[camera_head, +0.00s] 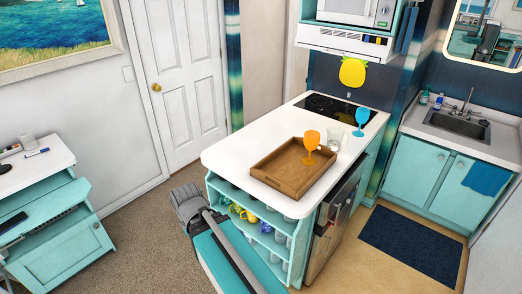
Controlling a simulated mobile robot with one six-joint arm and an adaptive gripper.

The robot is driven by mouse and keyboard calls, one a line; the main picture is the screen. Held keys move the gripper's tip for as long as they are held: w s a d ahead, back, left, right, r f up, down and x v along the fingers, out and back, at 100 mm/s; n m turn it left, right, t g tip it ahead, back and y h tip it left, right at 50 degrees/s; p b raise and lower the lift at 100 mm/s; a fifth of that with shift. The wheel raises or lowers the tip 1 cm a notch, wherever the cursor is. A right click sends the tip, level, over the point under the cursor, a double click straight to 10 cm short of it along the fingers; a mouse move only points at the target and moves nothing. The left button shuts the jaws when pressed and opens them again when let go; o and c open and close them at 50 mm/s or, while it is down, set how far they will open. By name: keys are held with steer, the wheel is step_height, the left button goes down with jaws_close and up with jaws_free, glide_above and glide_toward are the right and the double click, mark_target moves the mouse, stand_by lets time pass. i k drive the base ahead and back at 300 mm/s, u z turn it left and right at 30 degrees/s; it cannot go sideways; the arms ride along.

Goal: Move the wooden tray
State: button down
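The wooden tray (274,172) is brown, shallow and rectangular. It lies flat on the white countertop (236,150), close to the front edge. An orange stemmed glass (311,140) appears to stand inside the tray, toward its back right. My gripper's fingers are not visible in this view. A dark grey jointed part and tube at the bottom centre, in front of the counter, look like part of my arm.
A clear glass (334,139) and a blue stemmed glass (361,118) stand right of the tray. A black cooktop (333,108) lies behind. The counter's left end is clear. A desk (40,165) stands left, a sink (460,122) right.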

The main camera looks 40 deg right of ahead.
mark_target(283, 170)
steer(key=z, duration=0.15)
steer(key=i, duration=0.85)
steer(key=z, duration=0.7)
